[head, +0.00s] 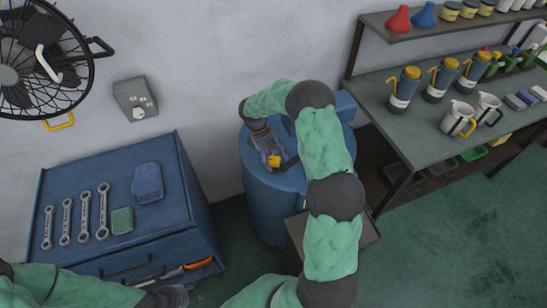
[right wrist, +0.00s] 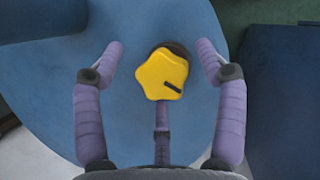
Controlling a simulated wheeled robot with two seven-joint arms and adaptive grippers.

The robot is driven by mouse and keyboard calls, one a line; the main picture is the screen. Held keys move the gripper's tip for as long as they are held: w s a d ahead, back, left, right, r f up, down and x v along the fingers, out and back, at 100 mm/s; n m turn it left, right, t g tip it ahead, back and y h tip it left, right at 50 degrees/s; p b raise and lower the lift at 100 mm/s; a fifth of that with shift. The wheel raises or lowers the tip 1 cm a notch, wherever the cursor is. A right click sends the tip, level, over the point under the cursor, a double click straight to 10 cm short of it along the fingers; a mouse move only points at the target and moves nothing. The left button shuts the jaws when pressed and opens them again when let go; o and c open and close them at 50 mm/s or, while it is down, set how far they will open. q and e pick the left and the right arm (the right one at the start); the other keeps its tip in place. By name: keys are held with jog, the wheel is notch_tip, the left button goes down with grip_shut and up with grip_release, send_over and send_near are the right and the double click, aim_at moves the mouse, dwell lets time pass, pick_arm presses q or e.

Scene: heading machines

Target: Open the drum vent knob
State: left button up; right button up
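The drum vent knob is a yellow lobed knob with a dark mark (right wrist: 162,76). It sits on top of the blue drum (head: 268,212) and also shows in the head view (head: 274,161). My right gripper (head: 270,152) is over the drum top. In the right wrist view my right gripper (right wrist: 159,48) is open, with purple fingers spread on both sides of the knob and apart from it. A third finger shows below the knob. My left gripper (head: 180,296) is low in the head view, in front of the blue cabinet; its fingers are too small to read.
A blue cabinet (head: 182,190) with wrenches (head: 84,216) on top stands left of the drum. A shelf bench (head: 400,120) with several canisters and mugs is on the right. A grey wall box (head: 135,98) and a fan (head: 40,65) are at the upper left. Green floor (head: 450,250) is open at the lower right.

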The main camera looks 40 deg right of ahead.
jog(key=shift+w+a+r, duration=0.1)
jog(key=shift+w, duration=0.1)
jog(key=shift+w+r, duration=0.15)
jog(key=shift+r, duration=0.05)
jog(key=v, duration=1.1)
jog(key=shift+r, duration=0.2)
jog(key=s+f+m, duration=0.1)
jog(key=f, duration=0.2)
jog(key=s+d+f+b, duration=0.1)
jog(key=f, duration=0.3)
jog(key=s+f+m+y, duration=0.1)
jog(key=s+f, duration=0.1)
jog(key=f, duration=0.2)
jog(key=shift+d+m, duration=0.3)
jog(key=shift+d, duration=0.1)
